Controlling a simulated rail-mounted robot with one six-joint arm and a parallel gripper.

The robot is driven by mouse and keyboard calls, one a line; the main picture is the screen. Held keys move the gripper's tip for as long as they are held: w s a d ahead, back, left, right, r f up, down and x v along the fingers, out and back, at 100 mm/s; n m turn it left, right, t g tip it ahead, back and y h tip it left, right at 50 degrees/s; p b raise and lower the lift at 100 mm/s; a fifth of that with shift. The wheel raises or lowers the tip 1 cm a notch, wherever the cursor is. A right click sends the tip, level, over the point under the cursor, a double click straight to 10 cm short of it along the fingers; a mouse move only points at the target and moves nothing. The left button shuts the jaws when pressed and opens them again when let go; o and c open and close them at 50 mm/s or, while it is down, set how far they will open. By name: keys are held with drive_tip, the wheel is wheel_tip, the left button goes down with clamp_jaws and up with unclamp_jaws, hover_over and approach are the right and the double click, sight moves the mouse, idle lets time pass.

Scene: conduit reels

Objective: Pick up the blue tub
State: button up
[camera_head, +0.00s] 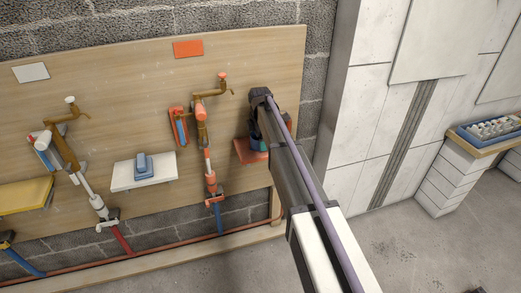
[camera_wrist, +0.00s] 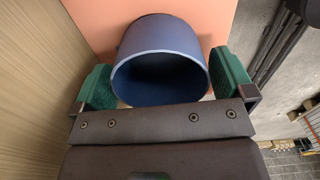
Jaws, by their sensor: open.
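The blue tub (camera_wrist: 160,55) stands on the orange shelf (camera_wrist: 95,22) in the wrist view, its open mouth facing the camera. My gripper (camera_wrist: 162,88) is open, with one green-padded finger on each side of the tub. A narrow gap shows at the left finger; the right finger is very close to the tub, and I cannot tell if it touches. In the head view my arm reaches to the orange shelf (camera_head: 250,152) on the wooden board and mostly hides the tub and my gripper.
The wooden board (camera_head: 120,95) carries pipes with taps, a white shelf (camera_head: 125,180) with a blue-grey object (camera_head: 143,166), and a yellow shelf (camera_head: 22,196). A white tiled wall (camera_head: 362,110) stands to the right. A blue tray (camera_head: 490,130) sits on a ledge at far right. Open floor lies in front.

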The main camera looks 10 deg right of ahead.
drive_tip(key=shift+f, duration=0.85)
drive_tip(key=shift+r, duration=0.25)
drive_tip(key=c, duration=0.6)
drive_tip(key=shift+s+r+p, duration=0.15)
drive_tip(key=shift+r+p, duration=0.1)
drive_tip(key=shift+p, duration=0.1)
drive_tip(key=s+r+p, duration=0.1)
drive_tip(key=r+p, duration=0.3)
drive_tip(key=s+r+p, duration=0.1)
drive_tip(key=r+p, duration=0.1)
drive_tip(key=shift+s+d+r, duration=0.15)
drive_tip(key=shift+s+r, duration=0.1)
drive_tip(key=shift+s, duration=0.05)
drive_tip(key=s, duration=0.5)
drive_tip(key=s+d, duration=0.1)
drive_tip(key=s, duration=1.1)
drive_tip(key=shift+d, duration=0.35)
